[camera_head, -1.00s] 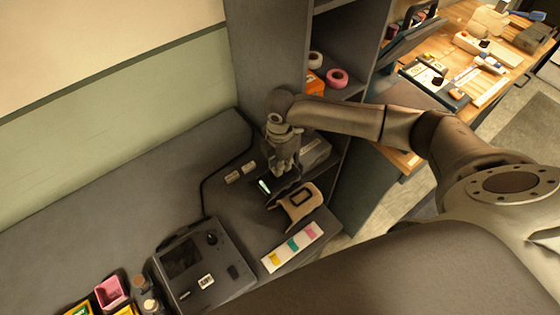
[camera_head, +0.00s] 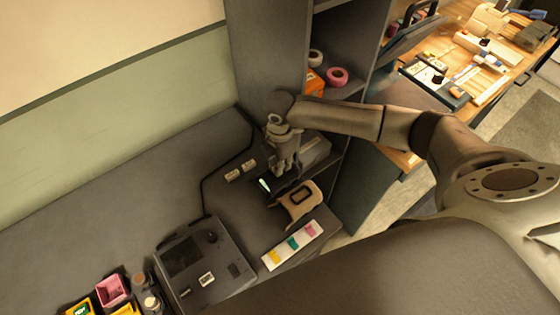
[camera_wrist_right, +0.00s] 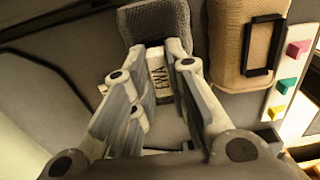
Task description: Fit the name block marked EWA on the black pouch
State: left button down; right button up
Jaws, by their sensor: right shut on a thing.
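My right gripper (camera_head: 285,168) points down over the grey counter, beside the pouches. In the right wrist view its fingers (camera_wrist_right: 160,80) are shut on the white name block marked EWA (camera_wrist_right: 158,76), whose lettering faces the camera. The black pouch (camera_wrist_right: 154,20), dark and woven, lies just beyond the fingertips at the top of that view. The block's far end is close to the pouch's near edge; I cannot tell whether they touch. In the head view the gripper largely hides the block and the pouch. My left gripper is in neither view.
A beige pouch with a black frame (camera_head: 301,200) lies right beside the black one. A white strip with coloured blocks (camera_head: 293,245) lies in front. Two pale blocks (camera_head: 240,171) lie behind left. A dark device (camera_head: 204,265) stands front left; a shelf unit (camera_head: 265,60) rises behind.

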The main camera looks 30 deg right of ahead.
jog(key=shift+f, duration=0.1)
jog(key=o, duration=0.8)
jog(key=shift+c, duration=0.2)
jog(key=shift+r, duration=0.3)
notch_tip(320, 180, up, 11)
jog(key=shift+r, duration=0.2)
